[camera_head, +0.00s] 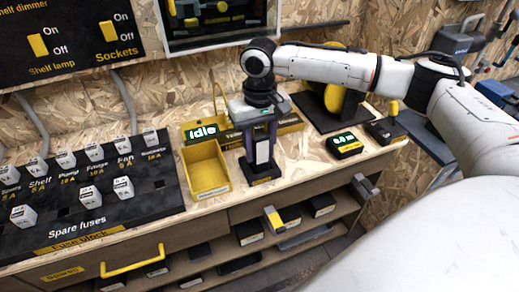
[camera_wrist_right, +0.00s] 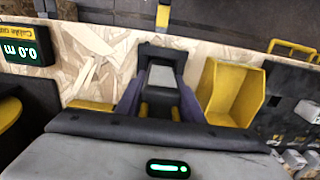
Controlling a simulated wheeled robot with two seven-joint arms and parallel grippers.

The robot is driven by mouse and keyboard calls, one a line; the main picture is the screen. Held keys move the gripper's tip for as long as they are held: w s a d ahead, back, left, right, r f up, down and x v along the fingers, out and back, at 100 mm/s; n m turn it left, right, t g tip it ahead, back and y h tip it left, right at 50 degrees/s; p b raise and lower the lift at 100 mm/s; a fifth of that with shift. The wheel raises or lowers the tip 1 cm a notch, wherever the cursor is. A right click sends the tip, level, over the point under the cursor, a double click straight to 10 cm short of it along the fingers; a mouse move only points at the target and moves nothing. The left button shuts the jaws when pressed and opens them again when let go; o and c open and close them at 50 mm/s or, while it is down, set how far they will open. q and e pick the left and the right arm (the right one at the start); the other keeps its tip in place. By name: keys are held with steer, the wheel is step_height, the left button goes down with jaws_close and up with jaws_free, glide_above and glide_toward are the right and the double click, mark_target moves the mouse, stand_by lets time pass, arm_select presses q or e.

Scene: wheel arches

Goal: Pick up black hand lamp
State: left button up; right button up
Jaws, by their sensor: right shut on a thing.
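The black hand lamp (camera_head: 262,169) stands upright on the wooden bench, between the yellow bin and the small display box. It has a dark body and a pale panel on its front. My right gripper (camera_head: 261,138) reaches down from above with its purple fingers on both sides of the lamp, shut on it. In the right wrist view the lamp (camera_wrist_right: 161,76) shows between the two fingers, with its pale panel facing the camera. The lamp's upper part is partly hidden by the gripper. I cannot tell whether its base is off the bench. My left gripper is not in view.
A yellow bin (camera_head: 206,168) stands close left of the lamp. A box reading "Idle" (camera_head: 200,132) is behind the bin. A display box (camera_head: 345,145) sits to the right. The fuse block (camera_head: 85,190) fills the left, and a shelf with dark boxes (camera_head: 249,232) is below.

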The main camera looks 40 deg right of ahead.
step_height(320, 180, up, 10)
steer(key=shift+r+p, duration=0.1)
steer(key=shift+p, duration=0.6)
stand_by(0.5)
